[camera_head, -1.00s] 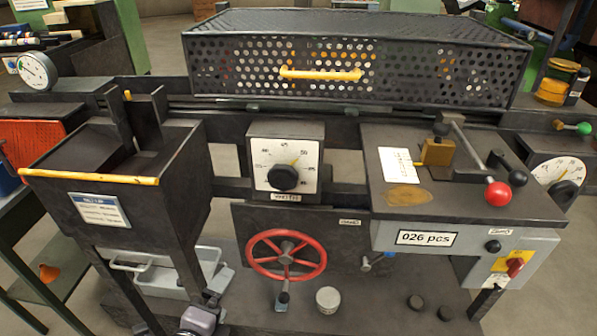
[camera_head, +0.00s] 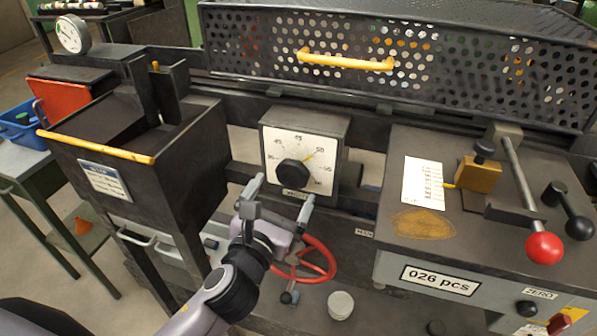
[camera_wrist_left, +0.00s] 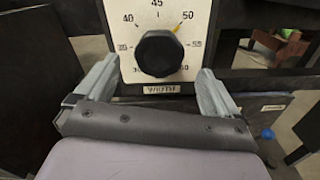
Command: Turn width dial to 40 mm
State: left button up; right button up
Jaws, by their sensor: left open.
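The width dial is a black round knob (camera_head: 294,174) on a white scale plate (camera_head: 276,145), with a WIDTH label below it. In the left wrist view the knob (camera_wrist_left: 158,53) sits in the upper middle, with scale numbers around it. A yellow pointer mark (camera_wrist_left: 177,28) lies close to 50, up and right of the knob; 40 is on the upper left. My left gripper (camera_head: 280,195) is open and empty, just in front of and below the dial. In the wrist view its fingers stand either side of the knob, apart from it. My right gripper is not in view.
A red handwheel (camera_head: 318,262) is below the dial, partly behind my left gripper. A dark bin with a yellow edge (camera_head: 95,147) stands left. A bench with a red-knobbed lever (camera_head: 545,247) stands right. A perforated guard with a yellow handle (camera_head: 345,61) is above.

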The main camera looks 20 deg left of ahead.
aim_at(291, 177)
pick_arm(q)
jog(key=shift+w, duration=3.15)
jog(key=shift+d, duration=0.1)
jog(key=c, duration=1)
